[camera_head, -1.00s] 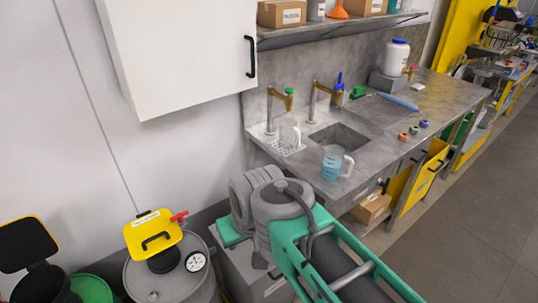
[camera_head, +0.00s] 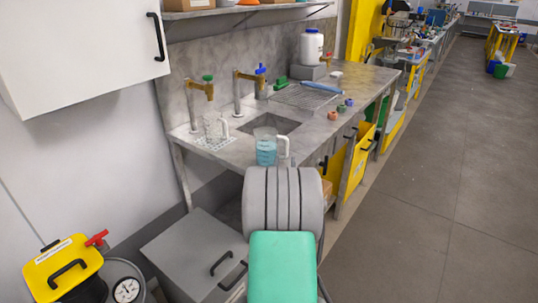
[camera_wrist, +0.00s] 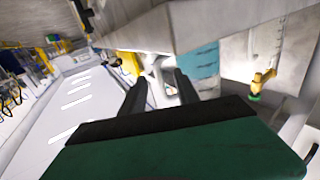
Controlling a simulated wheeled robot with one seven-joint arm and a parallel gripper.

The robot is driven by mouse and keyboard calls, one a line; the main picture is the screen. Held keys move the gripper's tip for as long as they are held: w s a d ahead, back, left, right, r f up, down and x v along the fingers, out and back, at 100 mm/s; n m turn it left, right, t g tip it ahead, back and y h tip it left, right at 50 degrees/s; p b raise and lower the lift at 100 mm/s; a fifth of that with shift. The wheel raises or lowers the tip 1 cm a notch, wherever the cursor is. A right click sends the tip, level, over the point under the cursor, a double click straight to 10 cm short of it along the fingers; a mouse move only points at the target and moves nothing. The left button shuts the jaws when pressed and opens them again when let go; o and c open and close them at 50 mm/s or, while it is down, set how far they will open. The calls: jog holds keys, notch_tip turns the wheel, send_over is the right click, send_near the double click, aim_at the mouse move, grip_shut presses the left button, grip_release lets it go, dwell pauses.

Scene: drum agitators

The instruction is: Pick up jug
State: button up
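A clear jug with blue liquid (camera_head: 265,150) and a pale handle stands upright on the counter in front of the sink in the head view. In the wrist view the jug's blue side (camera_wrist: 204,72) is just beyond my gripper (camera_wrist: 160,78), to its right. The two dark fingers are apart, with the pale handle showing in the gap. I cannot tell whether they touch the handle. In the head view my arm hides the gripper. A second clear, empty-looking jug (camera_head: 212,128) stands at the counter's left end.
The sink (camera_head: 270,123) is behind the blue-filled jug, with two taps (camera_head: 238,92) at the back. Small coloured pieces (camera_head: 341,108) lie to the right. A white container (camera_head: 312,47) stands at the back. A yellow-lidded drum (camera_head: 62,265) is at lower left; open floor is at right.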

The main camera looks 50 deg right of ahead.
aim_at(287, 153)
jog(key=p+x, duration=0.1)
jog(key=x, duration=0.5)
jog(key=shift+s+d, duration=0.2)
jog(key=shift+r, duration=0.1)
grip_shut()
jog(key=shift+r, duration=0.1)
dwell(0.8)
